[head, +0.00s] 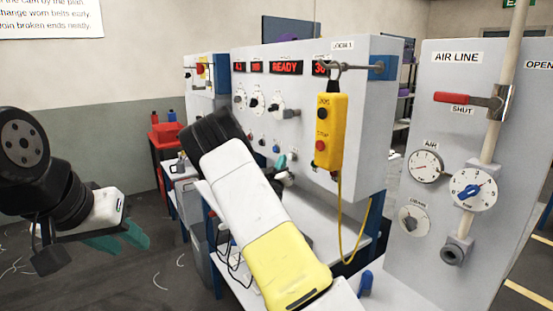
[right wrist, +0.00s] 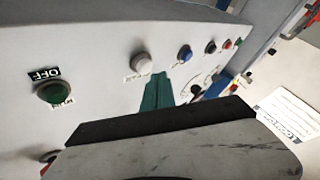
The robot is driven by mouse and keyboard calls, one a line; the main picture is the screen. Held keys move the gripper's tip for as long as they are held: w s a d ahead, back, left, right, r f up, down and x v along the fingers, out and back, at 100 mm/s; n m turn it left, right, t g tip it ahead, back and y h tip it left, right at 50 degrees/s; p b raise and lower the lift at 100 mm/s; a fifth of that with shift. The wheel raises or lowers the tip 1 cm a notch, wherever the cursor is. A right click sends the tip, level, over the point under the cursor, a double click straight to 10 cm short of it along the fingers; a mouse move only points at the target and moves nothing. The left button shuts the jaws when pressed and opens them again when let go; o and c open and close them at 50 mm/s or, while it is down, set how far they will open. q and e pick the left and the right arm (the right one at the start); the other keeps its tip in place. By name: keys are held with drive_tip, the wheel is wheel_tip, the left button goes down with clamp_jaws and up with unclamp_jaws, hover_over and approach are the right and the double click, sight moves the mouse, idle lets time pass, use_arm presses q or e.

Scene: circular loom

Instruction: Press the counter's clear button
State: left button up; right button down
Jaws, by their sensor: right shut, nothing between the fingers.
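The control panel (head: 350,75) carries red displays, one reading READY, with a row of small buttons below. In the right wrist view I see a white button (right wrist: 140,63), a blue button (right wrist: 185,53) and a green button (right wrist: 54,94). My left gripper (head: 121,240) is open and empty, away from the panel.
An air-line board (head: 420,110) with a red lever and dials stands at right. A white paper sheet (right wrist: 288,118) lies beyond the panel. A red cart (head: 165,135) stands behind.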

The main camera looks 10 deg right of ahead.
drive_tip(key=shift+d, duration=0.1)
idle(0.7)
drive_tip(key=shift+w+d, duration=0.15)
drive_tip(key=shift+d, duration=0.15)
drive_tip(key=shift+w+d, duration=0.15)
drive_tip(key=shift+d, duration=0.3)
idle(0.6)
idle(0.4)
drive_tip(key=shift+s+a, duration=0.35)
drive_tip(key=shift+a, duration=0.5)
drive_tip(key=shift+a, duration=0.1)
drive_tip(key=a, duration=0.1)
drive_tip(key=s+a, duration=0.1)
drive_tip(key=a, duration=0.2)
drive_tip(key=shift+s+a, duration=0.25)
drive_tip(key=shift+s, duration=0.1)
